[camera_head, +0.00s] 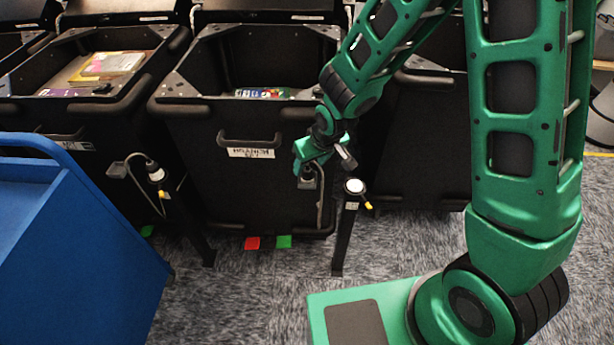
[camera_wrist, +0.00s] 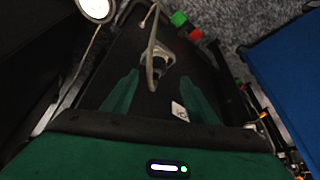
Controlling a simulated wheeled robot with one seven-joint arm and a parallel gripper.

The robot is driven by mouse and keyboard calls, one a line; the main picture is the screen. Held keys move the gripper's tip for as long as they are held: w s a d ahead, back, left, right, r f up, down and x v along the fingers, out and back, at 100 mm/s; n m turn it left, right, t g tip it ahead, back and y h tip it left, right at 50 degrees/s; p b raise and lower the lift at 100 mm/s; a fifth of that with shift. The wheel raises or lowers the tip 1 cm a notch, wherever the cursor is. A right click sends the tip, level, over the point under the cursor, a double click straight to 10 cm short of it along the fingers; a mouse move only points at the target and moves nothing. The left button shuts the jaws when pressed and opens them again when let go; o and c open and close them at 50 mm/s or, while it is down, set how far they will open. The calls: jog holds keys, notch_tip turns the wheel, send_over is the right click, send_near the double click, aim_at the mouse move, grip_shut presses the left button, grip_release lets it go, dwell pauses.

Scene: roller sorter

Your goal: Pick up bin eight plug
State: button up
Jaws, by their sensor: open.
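My gripper (camera_head: 312,158) is at the front right of the middle black bin (camera_head: 180,104), just above a grey plug (camera_head: 308,182) on the bin's front. In the wrist view my gripper (camera_wrist: 160,80) is open, with one green finger on each side. The plug (camera_wrist: 154,66) with its grey cable lies ahead, between the fingertips in the picture. I cannot tell whether the fingers touch it. A black post (camera_head: 346,232) with a round white top stands just right of the plug. The bin's white label (camera_head: 250,153) is too small to read surely.
Another black bin (camera_head: 122,104) with packages stands at left, with its own plug (camera_head: 118,170) and post (camera_head: 186,220). A blue cart (camera_head: 70,250) fills the lower left. Red (camera_head: 252,243) and green (camera_head: 284,241) floor markers lie before the middle bin. Grey carpet is open in front.

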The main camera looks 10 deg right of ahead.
aim_at(307, 170)
jog(key=shift+d+x, duration=0.15)
jog(key=shift+x, duration=0.9)
jog(key=shift+d+x, duration=0.15)
jog(key=shift+x, duration=0.95)
jog(key=shift+w+a+f, duration=0.1)
jog(key=shift+w+f, duration=0.45)
jog(key=shift+f, duration=0.1)
jog(key=c, duration=1.3)
jog(key=shift+o, duration=0.2)
jog(key=shift+r, duration=0.1)
jog(key=shift+r, duration=0.35)
notch_tip(307, 170, up, 3)
jog(key=shift+r, duration=0.15)
jog(key=s+a+r, duration=0.7)
jog(key=a, duration=0.1)
jog(key=shift+s+a, duration=0.4)
